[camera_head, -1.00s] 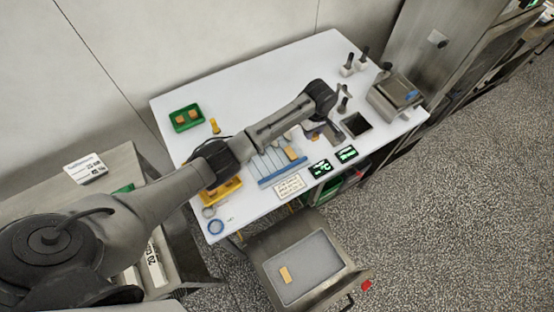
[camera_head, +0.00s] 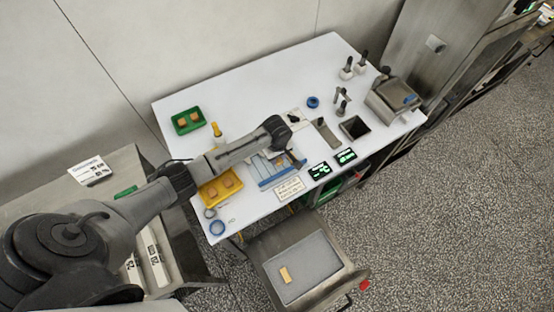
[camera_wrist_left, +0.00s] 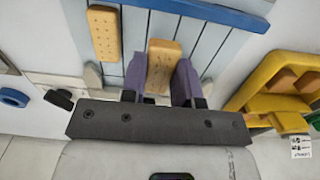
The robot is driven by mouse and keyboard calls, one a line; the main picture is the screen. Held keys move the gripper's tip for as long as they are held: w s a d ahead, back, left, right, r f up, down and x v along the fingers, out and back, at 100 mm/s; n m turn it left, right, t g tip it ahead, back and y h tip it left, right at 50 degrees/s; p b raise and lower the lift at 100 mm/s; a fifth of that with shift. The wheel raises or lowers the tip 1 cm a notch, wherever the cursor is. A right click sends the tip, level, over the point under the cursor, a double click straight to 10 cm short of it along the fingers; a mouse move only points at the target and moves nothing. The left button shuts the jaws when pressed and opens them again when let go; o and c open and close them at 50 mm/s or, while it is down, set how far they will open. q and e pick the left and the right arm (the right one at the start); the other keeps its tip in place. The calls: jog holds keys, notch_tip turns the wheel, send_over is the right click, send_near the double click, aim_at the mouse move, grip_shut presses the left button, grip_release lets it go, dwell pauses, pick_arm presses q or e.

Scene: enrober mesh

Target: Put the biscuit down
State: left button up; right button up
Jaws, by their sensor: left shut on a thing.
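My left gripper (camera_wrist_left: 160,78) is shut on a tan, dotted, oblong biscuit (camera_wrist_left: 163,52), gripped by its sides between purple fingertips in the left wrist view. The biscuit is over the pale slatted mesh (camera_wrist_left: 217,45) with its blue edge bar; I cannot tell if it touches the slats. A second biscuit (camera_wrist_left: 103,32) lies on the mesh to the left of the held one. In the head view my arm reaches over the mesh (camera_head: 283,175) and hides the held biscuit. My right gripper is not in view.
A yellow tray (camera_head: 208,200) with biscuits sits left of the mesh, and a green tray (camera_head: 175,124) at the table's back left. Tools and a dark square opening (camera_head: 354,127) are to the right. A cart tray (camera_head: 333,278) holding one biscuit stands below the table.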

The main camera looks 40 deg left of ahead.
pick_arm(q)
jog(key=shift+f, duration=1.65)
jog(key=o, duration=0.7)
jog(key=shift+f, duration=0.15)
jog(key=shift+o, duration=0.2)
